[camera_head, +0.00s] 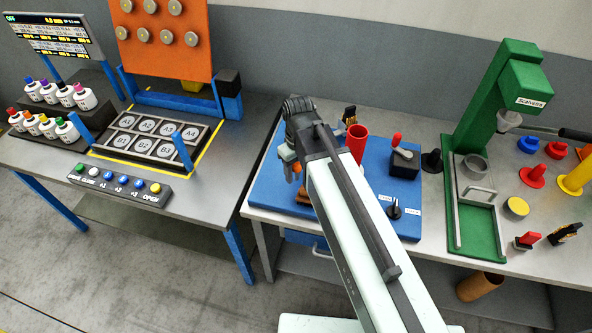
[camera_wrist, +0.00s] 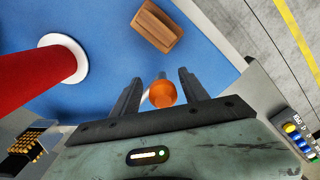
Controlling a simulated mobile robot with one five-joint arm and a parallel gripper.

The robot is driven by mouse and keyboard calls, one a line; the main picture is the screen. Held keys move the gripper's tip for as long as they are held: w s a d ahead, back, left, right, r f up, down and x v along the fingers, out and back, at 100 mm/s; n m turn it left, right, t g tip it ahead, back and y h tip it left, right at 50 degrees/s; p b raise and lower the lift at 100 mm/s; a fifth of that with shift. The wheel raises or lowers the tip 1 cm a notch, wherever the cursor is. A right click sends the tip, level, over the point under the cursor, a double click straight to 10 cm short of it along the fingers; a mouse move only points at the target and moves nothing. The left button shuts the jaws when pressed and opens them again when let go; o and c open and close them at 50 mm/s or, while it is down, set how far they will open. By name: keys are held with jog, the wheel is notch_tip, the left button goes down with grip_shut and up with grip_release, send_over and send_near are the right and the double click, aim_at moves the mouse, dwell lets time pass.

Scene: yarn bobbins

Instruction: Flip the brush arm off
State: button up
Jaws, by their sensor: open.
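The brush (camera_wrist: 30,147), a dark block with yellow bristles, is at the lower left of the wrist view, beside the red tube (camera_wrist: 35,75). In the head view the brush (camera_head: 349,113) stands behind the red tube (camera_head: 357,142). An orange ball knob (camera_wrist: 163,94) on a pale rod lies between the fingers of my gripper (camera_wrist: 159,77). The fingers are open, with gaps to the knob on both sides. In the head view the knob (camera_head: 296,168) shows just below my gripper, which my arm partly hides. How the rod joins the brush is hidden.
The blue plate (camera_head: 270,188) bears a brown block (camera_wrist: 158,26), a black box with a red lever (camera_head: 397,140) and a labelled black knob (camera_head: 394,209). A green press (camera_head: 500,95) stands right. A button panel (camera_head: 120,183) is on the left table. A gap separates the tables.

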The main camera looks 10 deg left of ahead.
notch_tip(320, 180, up, 8)
jog(key=p, duration=0.7)
jog(key=shift+p, duration=0.35)
jog(key=shift+f, duration=0.1)
jog(key=shift+f, duration=0.1)
